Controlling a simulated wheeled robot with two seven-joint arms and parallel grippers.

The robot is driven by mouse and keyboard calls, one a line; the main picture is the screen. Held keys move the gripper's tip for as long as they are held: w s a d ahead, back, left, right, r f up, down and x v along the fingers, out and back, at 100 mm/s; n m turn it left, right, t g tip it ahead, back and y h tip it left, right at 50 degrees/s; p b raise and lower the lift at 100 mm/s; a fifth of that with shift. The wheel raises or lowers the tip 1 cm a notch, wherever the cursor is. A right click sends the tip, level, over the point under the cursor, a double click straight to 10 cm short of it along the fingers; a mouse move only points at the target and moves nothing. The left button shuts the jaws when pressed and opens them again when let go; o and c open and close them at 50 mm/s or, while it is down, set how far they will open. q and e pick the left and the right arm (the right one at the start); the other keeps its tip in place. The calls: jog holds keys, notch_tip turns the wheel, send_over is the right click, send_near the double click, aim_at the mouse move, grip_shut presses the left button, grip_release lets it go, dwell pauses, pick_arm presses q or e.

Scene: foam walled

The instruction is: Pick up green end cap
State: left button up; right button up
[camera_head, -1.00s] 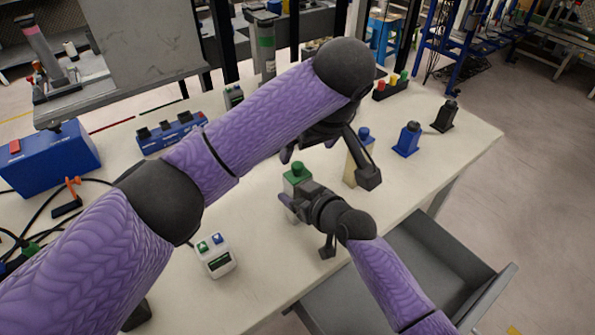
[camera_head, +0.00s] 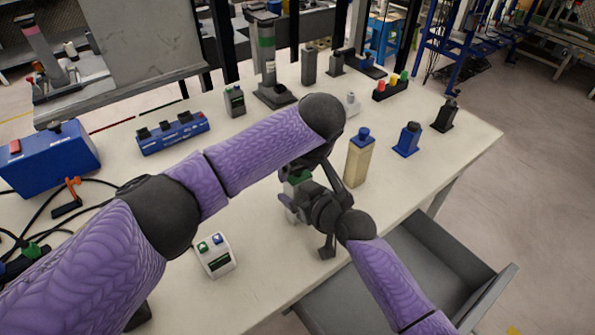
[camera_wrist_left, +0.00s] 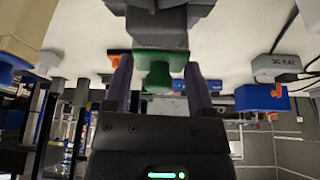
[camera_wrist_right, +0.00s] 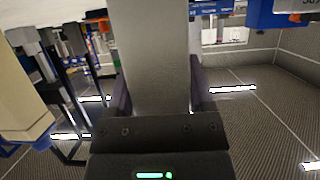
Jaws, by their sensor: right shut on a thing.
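The green end cap (camera_head: 300,176) sits on top of a grey-white block (camera_head: 291,214), mostly hidden behind my left wrist. In the left wrist view the cap (camera_wrist_left: 156,72) lies between the spread fingers of my left gripper (camera_wrist_left: 158,66), with some space at its left side. The left gripper looks open around the cap; contact on the right side is unclear. My right gripper (camera_wrist_right: 157,80) is shut on the block's body (camera_wrist_right: 153,45) below the cap. In the head view the right gripper is at the block's near side.
A beige block with a blue cap (camera_head: 358,155) stands just right of the grippers. A blue block (camera_head: 407,138) and a black one (camera_head: 445,115) stand further right. A small white box with buttons (camera_head: 214,255) is at the near left. An open grey drawer (camera_head: 420,265) lies below the table edge.

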pick_arm(q)
jog(key=c, duration=0.4)
notch_tip(320, 180, up, 10)
jog(key=shift+r, duration=0.1)
grip_shut()
pick_arm(e)
jog(key=o, duration=1.3)
jog(key=shift+o, duration=0.2)
jog(key=shift+s+d, duration=0.1)
